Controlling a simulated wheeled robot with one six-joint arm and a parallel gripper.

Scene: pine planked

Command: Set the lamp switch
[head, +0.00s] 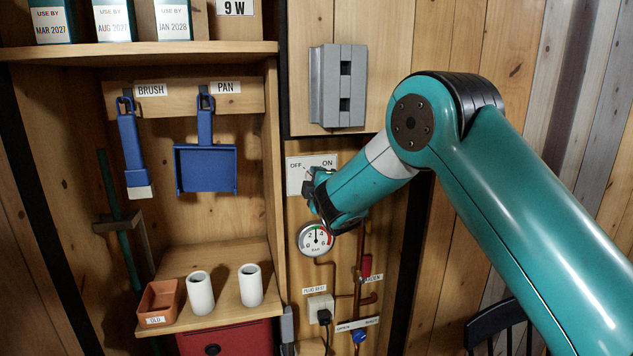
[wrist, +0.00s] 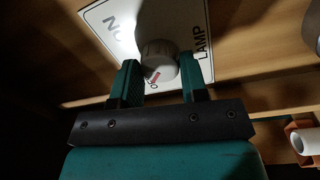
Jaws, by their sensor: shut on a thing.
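A red mark on the knob points towards that partly hidden label. My gripper (wrist: 160,76) has one finger on each side of the knob and is shut on it. In the head view the plate (head: 296,178) shows OFF and ON, while my gripper (head: 318,193) covers the knob.
A pressure gauge (head: 316,240) sits just below my gripper. A grey wall unit (head: 338,86) is above the plate. A shelf with a terracotta tray (head: 160,301) and white cups (head: 251,286) is to the lower left. Pipes with a red valve handle (head: 366,266) run below.

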